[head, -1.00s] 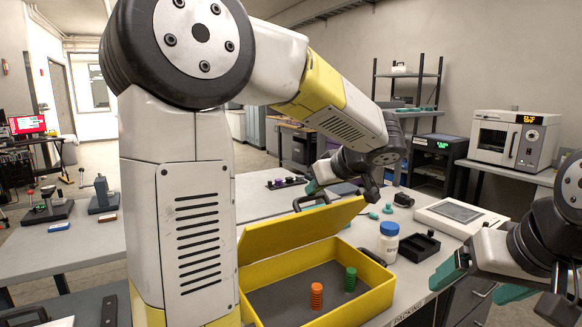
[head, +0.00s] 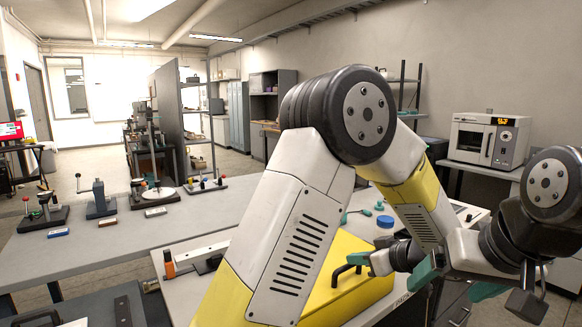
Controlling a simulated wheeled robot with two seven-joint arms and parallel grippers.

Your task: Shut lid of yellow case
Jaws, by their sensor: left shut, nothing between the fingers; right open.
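The yellow case (head: 345,295) stands on the bench at lower centre, partly hidden behind my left arm. Its lid (head: 342,245) looks down over the box, with the black handle (head: 345,272) on top. The inside and the orange and green pieces are out of sight. I cannot tell whether the lid's edge is fully seated. My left gripper (head: 360,258) is shut and empty, its teal fingertips at the lid beside the handle; contact is unclear. My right gripper (head: 456,281) is open and empty, its teal fingers apart to the right of the case.
A blue-capped bottle (head: 385,221) shows behind the case, between my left arm's links. An orange-and-black tool (head: 169,264) and a metal block lie left of the case. Hand presses (head: 100,201) stand on the far-left table. A white oven (head: 487,138) is at the back right.

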